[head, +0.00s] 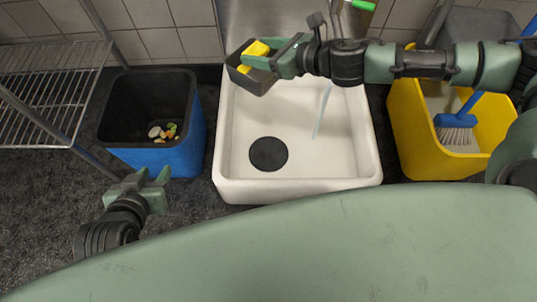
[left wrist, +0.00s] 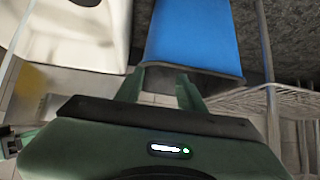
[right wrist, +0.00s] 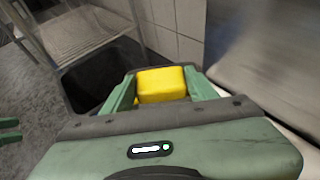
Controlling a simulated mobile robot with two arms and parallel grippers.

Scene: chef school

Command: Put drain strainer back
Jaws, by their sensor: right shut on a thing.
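The white sink (head: 226,165) is in the middle of the head view. A dark round drain area (head: 268,153) lies on its floor; I cannot tell whether it is an open hole or a strainer in place. The container's dark rim and a yellow piece (right wrist: 162,84) show between the fingers in the right wrist view. My left gripper (head: 145,180) is open and empty in front of the blue bin.
A blue bin (head: 185,140) with food scraps stands left of the sink. A yellow bin (head: 410,130) with a blue brush (head: 458,122) stands to the right. A wire rack (head: 45,85) is at far left. A thin stream of water (head: 322,110) falls into the sink.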

